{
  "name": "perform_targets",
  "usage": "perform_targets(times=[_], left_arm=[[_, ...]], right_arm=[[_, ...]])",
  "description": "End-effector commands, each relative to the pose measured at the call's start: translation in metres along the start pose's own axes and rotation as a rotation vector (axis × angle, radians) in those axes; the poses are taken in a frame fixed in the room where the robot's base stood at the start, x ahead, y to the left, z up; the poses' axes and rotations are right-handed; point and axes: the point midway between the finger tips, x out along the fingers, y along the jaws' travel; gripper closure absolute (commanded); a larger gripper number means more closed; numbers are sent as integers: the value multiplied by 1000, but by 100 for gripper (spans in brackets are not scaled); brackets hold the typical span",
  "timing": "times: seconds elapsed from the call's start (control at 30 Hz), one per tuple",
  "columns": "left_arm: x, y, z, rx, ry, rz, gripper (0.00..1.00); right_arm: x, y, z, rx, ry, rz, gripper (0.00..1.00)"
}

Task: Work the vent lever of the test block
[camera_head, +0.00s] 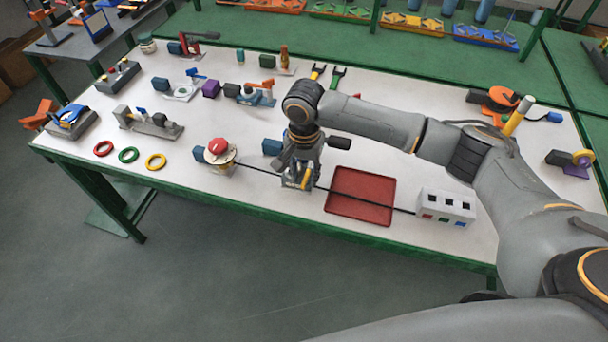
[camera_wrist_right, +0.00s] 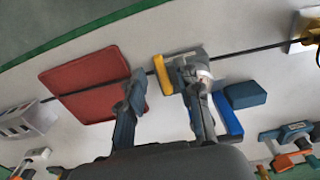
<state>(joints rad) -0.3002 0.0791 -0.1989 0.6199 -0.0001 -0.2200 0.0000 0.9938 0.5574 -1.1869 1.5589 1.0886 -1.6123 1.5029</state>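The test block (camera_wrist_right: 190,56) appears to be the grey fixture with a yellow lever (camera_wrist_right: 163,75) on one side and a blue lever (camera_wrist_right: 228,116) on the other. Which of them is the vent lever I cannot tell. My right gripper (camera_wrist_right: 168,80) is open over the fixture. One finger is on the tray side of the yellow lever, the other overlaps the fixture. Contact is unclear. In the head view my right gripper (camera_head: 299,177) points down and hides most of the fixture; a yellow part (camera_head: 306,177) shows beside it. My left gripper is out of view.
A red tray (camera_head: 360,196) lies right of the fixture, with a white socket box (camera_head: 445,207) beyond it. A blue block (camera_wrist_right: 245,95) stands close beside the fixture. A red-topped device (camera_head: 218,152) is to the left. A thin black line crosses the table.

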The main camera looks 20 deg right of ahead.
Motion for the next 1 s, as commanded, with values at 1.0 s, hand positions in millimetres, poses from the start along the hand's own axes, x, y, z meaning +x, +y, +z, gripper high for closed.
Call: perform_targets(times=[1.0], left_arm=[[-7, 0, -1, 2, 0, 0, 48]], right_arm=[[12, 1, 0, -23, 1, 0, 100]])
